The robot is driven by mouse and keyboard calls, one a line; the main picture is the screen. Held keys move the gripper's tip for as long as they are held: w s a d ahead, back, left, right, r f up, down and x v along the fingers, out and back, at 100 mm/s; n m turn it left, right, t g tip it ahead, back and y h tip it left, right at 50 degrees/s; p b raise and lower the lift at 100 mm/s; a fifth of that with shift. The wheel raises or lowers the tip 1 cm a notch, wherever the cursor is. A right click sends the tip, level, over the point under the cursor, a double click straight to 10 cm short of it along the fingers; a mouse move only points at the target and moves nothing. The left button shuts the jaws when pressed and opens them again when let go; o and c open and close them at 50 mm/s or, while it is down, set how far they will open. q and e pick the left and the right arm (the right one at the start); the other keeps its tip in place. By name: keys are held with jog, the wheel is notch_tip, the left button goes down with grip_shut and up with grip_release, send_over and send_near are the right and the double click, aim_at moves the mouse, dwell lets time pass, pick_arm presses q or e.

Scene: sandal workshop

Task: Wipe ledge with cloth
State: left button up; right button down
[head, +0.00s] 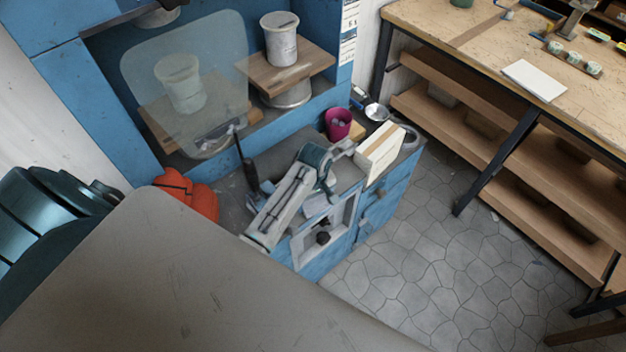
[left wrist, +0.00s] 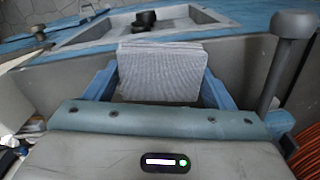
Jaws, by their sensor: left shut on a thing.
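The ledge (head: 232,200) appears to be the grey top of the blue cabinet, below a clear shield. My left gripper (head: 317,194) is over its front part, near the recessed panel. In the left wrist view its two blue fingers (left wrist: 160,88) are shut on a folded, ribbed grey cloth (left wrist: 160,70). In the head view a pale patch of the cloth (head: 314,208) shows under the teal palm. The cloth is at or just above the ledge; I cannot tell whether it touches. My right gripper is not in view.
A dark upright handle (head: 246,160) stands close to the gripper, with an orange bundle (head: 188,194) at left. A magenta cup (head: 338,124) and a cream box (head: 380,153) stand at right. The recessed panel (head: 340,222) has a black knob. A wooden workbench (head: 480,50) is farther right.

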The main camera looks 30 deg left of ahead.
aim_at(305, 207)
pick_arm(q)
jog(key=shift+s+a+f, duration=0.15)
jog(key=shift+s+a, duration=0.2)
jog(key=shift+s, duration=0.35)
jog(key=shift+w+a, duration=0.35)
jog(key=shift+a, duration=0.55)
jog(key=shift+w+a, duration=0.3)
jog(key=shift+a, duration=0.6)
jog(key=shift+s+r, duration=0.2)
jog(key=shift+s, duration=0.05)
jog(key=shift+s+a, duration=0.35)
jog(key=shift+s, duration=0.15)
jog(key=shift+d+f, duration=0.1)
jog(key=shift+d, duration=0.15)
jog(key=shift+s+d, duration=0.25)
jog(key=shift+d, duration=0.05)
jog(key=shift+c, duration=1)
jog(key=shift+s+d+f, duration=0.1)
jog(key=shift+s+d, duration=0.25)
jog(key=shift+d, duration=0.2)
jog(key=shift+s+d+r, duration=0.25)
jog(key=shift+s+d, duration=0.2)
jog(key=shift+d, duration=0.1)
jog(key=shift+d+r, duration=0.1)
jog(key=shift+d, duration=0.1)
jog(key=shift+w, duration=0.25)
jog(key=shift+r, duration=2.95)
